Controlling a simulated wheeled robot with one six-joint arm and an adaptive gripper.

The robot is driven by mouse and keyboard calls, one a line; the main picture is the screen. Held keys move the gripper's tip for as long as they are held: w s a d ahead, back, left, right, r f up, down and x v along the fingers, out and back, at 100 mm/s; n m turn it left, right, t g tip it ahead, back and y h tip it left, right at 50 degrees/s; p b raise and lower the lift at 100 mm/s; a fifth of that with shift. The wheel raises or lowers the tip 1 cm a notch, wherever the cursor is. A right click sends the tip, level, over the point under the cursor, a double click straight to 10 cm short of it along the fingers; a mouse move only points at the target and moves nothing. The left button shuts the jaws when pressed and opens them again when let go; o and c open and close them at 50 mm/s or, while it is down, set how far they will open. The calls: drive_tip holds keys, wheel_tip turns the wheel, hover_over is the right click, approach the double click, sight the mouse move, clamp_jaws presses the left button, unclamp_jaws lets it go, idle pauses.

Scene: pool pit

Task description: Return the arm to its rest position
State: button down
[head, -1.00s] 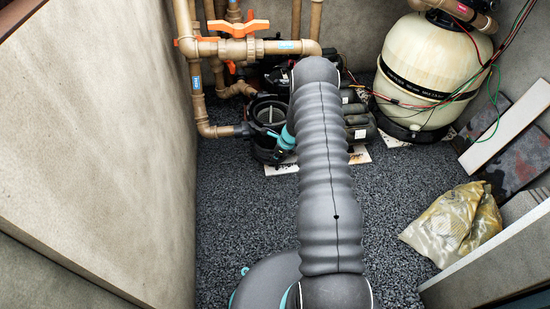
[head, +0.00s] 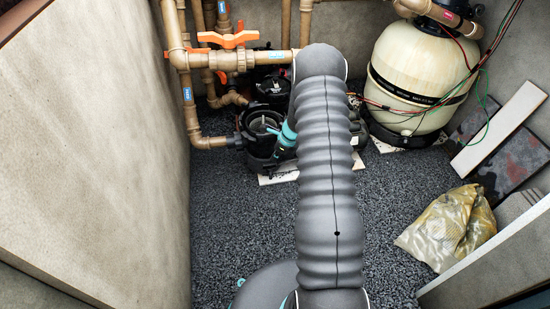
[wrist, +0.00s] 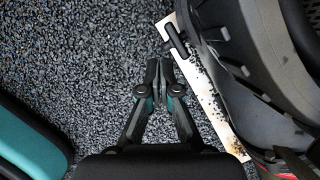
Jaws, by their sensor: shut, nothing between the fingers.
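My gripper (wrist: 160,72) is shut and empty in the wrist view, with its two fingertips together. It is above dark gravel, just left of a white slab (wrist: 222,122) and the dark rounded body of the pump (wrist: 240,60). In the head view my arm, sleeved in grey, reaches forward over the gravel toward the pump area. The black pump basket housing (head: 262,128) stands just left of the arm's far end.
Brown pipes with an orange-handled valve (head: 228,40) rise at the back left. A cream filter tank (head: 420,65) with loose wires stands at the back right. A yellowish bag (head: 450,226) and leaning boards (head: 500,125) lie right. A concrete wall (head: 90,150) borders the left. Gravel (head: 235,225) beside my arm is clear.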

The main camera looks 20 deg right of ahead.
idle(0.5)
drive_tip(key=s+a+n+g, duration=0.2)
drive_tip(key=s+a+n, duration=0.1)
drive_tip(key=s+n, duration=0.35)
drive_tip(key=s+a+r+n+t+h+p, duration=0.1)
drive_tip(key=s+a+r+n, duration=0.4)
drive_tip(key=s+r, duration=0.4)
drive_tip(key=s+a+r+n+t+h+p, duration=0.1)
drive_tip(key=s+a+r+n, duration=0.4)
drive_tip(key=r, duration=1.6)
drive_tip(key=s+a+r+n+t+h+p, duration=0.1)
drive_tip(key=s+a+r+n, duration=0.4)
drive_tip(key=s+r+n, duration=0.5)
drive_tip(key=s+r+t+p, duration=0.1)
drive_tip(key=s+r, duration=0.3)
drive_tip(key=r, duration=0.2)
drive_tip(key=shift+s+t, duration=0.3)
drive_tip(key=shift+s, duration=0.05)
drive_tip(key=shift+r, duration=0.1)
